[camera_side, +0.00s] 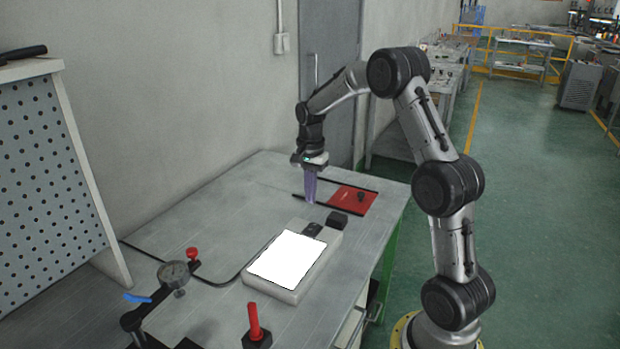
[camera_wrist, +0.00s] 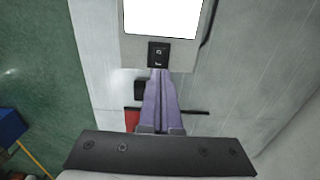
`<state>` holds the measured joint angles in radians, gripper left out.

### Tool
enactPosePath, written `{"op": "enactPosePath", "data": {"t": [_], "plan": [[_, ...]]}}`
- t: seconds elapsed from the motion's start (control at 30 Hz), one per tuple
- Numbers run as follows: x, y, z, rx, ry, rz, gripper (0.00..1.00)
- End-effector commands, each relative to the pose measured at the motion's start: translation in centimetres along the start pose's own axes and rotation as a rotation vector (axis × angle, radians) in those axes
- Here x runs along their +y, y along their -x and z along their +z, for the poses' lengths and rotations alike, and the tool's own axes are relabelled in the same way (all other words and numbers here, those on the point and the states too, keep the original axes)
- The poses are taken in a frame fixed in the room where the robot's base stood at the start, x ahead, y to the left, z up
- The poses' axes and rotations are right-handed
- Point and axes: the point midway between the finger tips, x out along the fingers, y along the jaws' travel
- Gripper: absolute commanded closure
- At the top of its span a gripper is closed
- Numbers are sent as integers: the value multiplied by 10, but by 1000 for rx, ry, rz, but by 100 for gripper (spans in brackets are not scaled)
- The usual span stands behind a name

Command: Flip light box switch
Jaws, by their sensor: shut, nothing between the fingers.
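The light box (camera_side: 292,260) lies on the table with its white panel brightly lit. It also shows at the top of the wrist view (camera_wrist: 130,48). Its black switch (camera_side: 313,229) sits on the end strip of the box nearest my gripper. In the wrist view the switch (camera_wrist: 158,54) is just beyond the fingertips. My gripper (camera_side: 310,201) has purple fingers pointing down and is shut with nothing in it. In the side view it is above the table, behind the switch. In the wrist view the fingertips (camera_wrist: 158,72) look close to the switch; contact cannot be told.
A black block (camera_side: 338,219) stands beside the switch end. A dial gauge stand (camera_side: 172,275) and a red-handled tool (camera_side: 255,325) stand at the front. A black cable runs along the table left of the box.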

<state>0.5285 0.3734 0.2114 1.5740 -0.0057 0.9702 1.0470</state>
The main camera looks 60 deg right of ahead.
Motion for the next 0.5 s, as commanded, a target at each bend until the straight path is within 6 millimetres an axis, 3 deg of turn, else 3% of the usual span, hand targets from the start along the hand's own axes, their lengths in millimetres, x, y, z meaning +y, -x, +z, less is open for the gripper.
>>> {"op": "enactPosePath", "data": {"t": [0.1, 0.3, 0.5], "plan": [[-1, 24, 0, 2, 0, -5, 100], [-2, 46, 0, 1, 0, -3, 98], [1, 47, -9, 46, -94, 5, 62]]}}
